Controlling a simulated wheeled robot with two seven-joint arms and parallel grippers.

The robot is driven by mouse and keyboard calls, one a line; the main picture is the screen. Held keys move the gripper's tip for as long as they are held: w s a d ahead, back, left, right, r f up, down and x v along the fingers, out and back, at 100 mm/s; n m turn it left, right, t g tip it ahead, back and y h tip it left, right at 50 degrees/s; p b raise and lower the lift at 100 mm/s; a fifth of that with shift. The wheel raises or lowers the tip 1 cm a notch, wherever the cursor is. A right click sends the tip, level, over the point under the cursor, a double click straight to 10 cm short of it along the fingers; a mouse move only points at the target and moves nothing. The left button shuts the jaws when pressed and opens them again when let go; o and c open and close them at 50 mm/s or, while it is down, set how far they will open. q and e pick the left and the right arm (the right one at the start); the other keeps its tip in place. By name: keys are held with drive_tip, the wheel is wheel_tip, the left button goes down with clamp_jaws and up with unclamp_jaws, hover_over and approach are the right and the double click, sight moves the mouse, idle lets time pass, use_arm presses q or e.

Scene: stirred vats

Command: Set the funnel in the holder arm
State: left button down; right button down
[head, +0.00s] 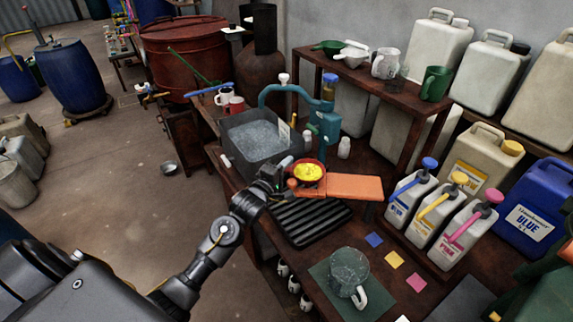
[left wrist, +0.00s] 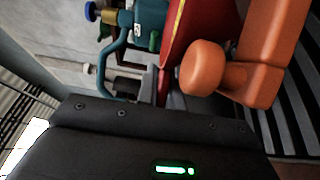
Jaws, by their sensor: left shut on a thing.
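The funnel (head: 308,172) is red outside and yellow inside. In the head view it is at the left end of the orange holder arm (head: 355,187), and its lower part is hidden. I cannot tell whether it is seated or held just above. My left gripper (head: 275,180) is at the funnel's left side, shut on it. In the left wrist view the red wall of the funnel (left wrist: 197,28) comes down to my grey fingers (left wrist: 170,88), close beside the orange holder arm with its round knob (left wrist: 203,67). My right gripper is out of view.
A grey basin (head: 255,135) with a teal tap (head: 325,125) stands behind the funnel. A black ribbed drainer (head: 305,222) lies below the holder arm. A clear jug (head: 349,268) stands in front on a dark mat. Pump bottles (head: 437,215) stand at the right.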

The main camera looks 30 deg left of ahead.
use_arm(q)
drive_tip(key=shift+s+p, duration=0.2)
drive_tip(key=shift+p, duration=0.25)
idle(0.3)
drive_tip(key=c, duration=1.5)
unclamp_jaws()
drive_tip(key=shift+o, duration=0.2)
drive_tip(key=s+b, duration=0.1)
drive_tip(key=s, duration=0.9)
drive_tip(key=shift+s+a, duration=0.4)
